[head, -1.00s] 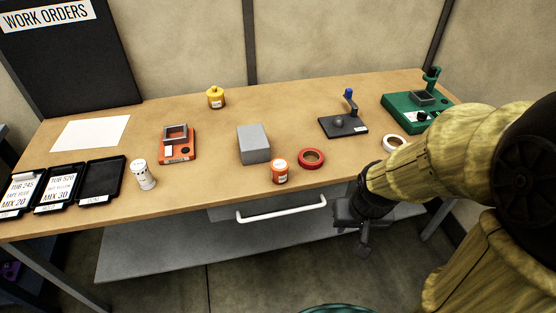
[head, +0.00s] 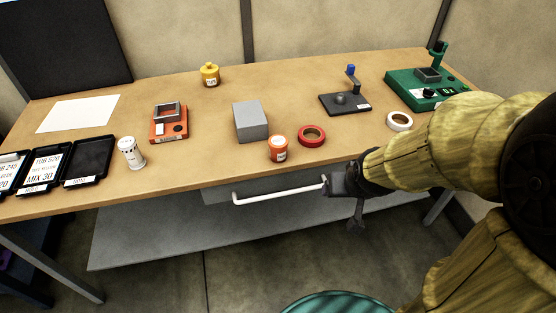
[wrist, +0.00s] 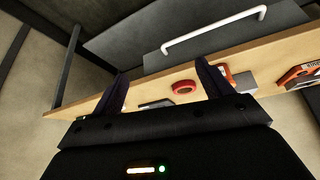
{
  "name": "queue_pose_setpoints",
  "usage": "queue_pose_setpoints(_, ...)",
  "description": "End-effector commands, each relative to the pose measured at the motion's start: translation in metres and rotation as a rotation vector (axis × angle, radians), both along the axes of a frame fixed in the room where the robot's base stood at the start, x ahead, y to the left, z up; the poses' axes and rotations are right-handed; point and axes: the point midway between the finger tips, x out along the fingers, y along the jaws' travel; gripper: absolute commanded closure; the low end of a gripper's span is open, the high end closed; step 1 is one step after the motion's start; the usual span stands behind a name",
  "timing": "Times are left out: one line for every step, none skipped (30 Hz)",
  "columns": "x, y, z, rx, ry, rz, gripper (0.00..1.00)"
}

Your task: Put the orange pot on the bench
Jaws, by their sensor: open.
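The orange pot (head: 278,149), a small orange jar with a pale label, stands upright on the wooden bench (head: 215,180) near its front edge. The red tape ring lies just right of it. In the wrist view the pot (wrist: 227,70) shows partly behind one finger. My gripper (head: 343,203) is in front of the bench edge, low and to the right of the pot, by the right end of the drawer handle. I cannot tell whether it touches the handle. In the wrist view my gripper's (wrist: 163,85) fingers are spread with nothing held between them.
A white drawer handle (head: 278,195) sticks out below the bench top. The red tape ring (head: 312,136), grey block (head: 250,122), white tape ring (head: 399,121), black stand (head: 345,104), green device (head: 428,88), orange device (head: 169,122), white canister (head: 131,153) and yellow pot (head: 210,75) stand around.

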Motion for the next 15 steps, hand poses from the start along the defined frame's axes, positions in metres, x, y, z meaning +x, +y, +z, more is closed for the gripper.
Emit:
queue_pose_setpoints(0.008,0.003,-0.022,0.002,-0.048,0.009,0.22)
queue_pose_setpoints(0.013,0.005,-0.026,0.002,-0.079,0.015,0.22)
queue_pose_setpoints(0.019,0.008,-0.031,0.005,-0.118,0.022,0.22)
queue_pose_setpoints(0.023,0.010,-0.034,0.007,-0.149,0.028,0.22)
queue_pose_setpoints(0.028,0.012,-0.038,0.009,-0.180,0.033,0.22)
queue_pose_setpoints(0.033,0.016,-0.042,0.015,-0.219,0.041,0.22)
queue_pose_setpoints(0.037,0.019,-0.044,0.017,-0.249,0.047,0.22)
queue_pose_setpoints(0.041,0.021,-0.047,0.021,-0.280,0.052,0.22)
queue_pose_setpoints(0.046,0.025,-0.051,0.026,-0.319,0.062,0.22)
queue_pose_setpoints(0.049,0.027,-0.053,0.030,-0.349,0.070,0.22)
queue_pose_setpoints(0.053,0.030,-0.056,0.034,-0.379,0.076,0.22)
queue_pose_setpoints(0.057,0.034,-0.059,0.040,-0.417,0.084,0.22)
queue_pose_setpoints(0.060,0.037,-0.061,0.044,-0.447,0.091,0.22)
queue_pose_setpoints(0.063,0.040,-0.064,0.049,-0.476,0.097,0.22)
queue_pose_setpoints(0.066,0.044,-0.066,0.056,-0.516,0.107,0.22)
